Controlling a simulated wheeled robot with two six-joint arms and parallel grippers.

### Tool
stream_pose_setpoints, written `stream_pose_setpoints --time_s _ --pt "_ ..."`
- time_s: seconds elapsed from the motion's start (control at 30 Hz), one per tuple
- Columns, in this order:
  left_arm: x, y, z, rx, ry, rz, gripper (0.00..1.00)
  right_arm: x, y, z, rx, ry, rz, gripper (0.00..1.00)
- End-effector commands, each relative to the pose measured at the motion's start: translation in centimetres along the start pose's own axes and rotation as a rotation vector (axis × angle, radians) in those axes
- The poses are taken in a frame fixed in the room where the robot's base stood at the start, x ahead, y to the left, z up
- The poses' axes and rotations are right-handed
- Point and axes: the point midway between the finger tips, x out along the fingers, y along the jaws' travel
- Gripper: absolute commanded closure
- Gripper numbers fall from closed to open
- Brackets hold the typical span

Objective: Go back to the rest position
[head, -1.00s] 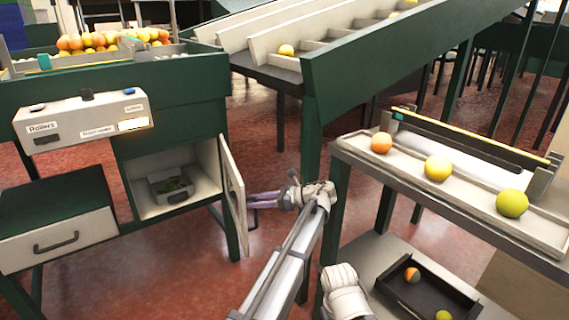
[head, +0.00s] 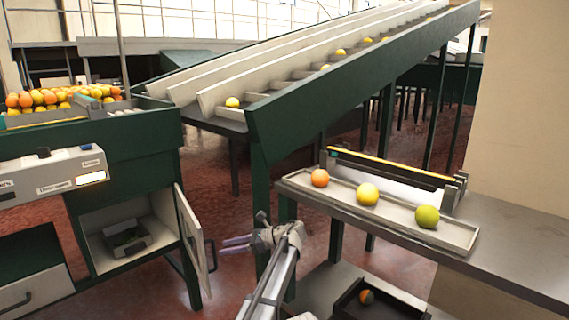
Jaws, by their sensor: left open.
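My left gripper (head: 224,246) is open and empty, its two pale purple fingers pointing left. It is in the lower middle of the head view, close to the handle of the open cabinet door (head: 191,240). I cannot tell whether the fingers touch the handle. My left arm reaches up to it from the bottom edge. My right gripper is not in view.
A long tray (head: 455,236) on the right bench (head: 510,245) holds an orange, a yellow and a green-yellow fruit. A dark bin (head: 405,312) sits below. The cabinet (head: 102,222) contains a small grey box (head: 126,241). A green sloping conveyor (head: 345,80) rises behind.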

Motion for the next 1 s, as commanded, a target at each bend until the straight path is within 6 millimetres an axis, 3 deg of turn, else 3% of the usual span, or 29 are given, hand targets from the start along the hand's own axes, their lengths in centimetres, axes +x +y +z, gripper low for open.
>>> stream_pose_setpoints --time_s 0.27,0.47,0.67,0.8,1.0 --pt "1.6 2.2 -1.1 -0.074 0.067 0.008 0.53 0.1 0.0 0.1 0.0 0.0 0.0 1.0" --pt "3.7 5.5 -3.0 -0.208 0.187 0.032 0.53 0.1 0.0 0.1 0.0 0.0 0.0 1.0" --pt "6.1 11.2 -6.4 -0.453 0.394 0.115 0.53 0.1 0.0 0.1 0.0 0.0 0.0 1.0" --pt "7.1 16.8 -9.5 -0.699 0.581 0.246 0.53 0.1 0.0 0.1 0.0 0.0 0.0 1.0" --pt "6.2 23.1 -13.0 -1.029 0.804 0.498 0.53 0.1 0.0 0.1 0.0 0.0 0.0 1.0"
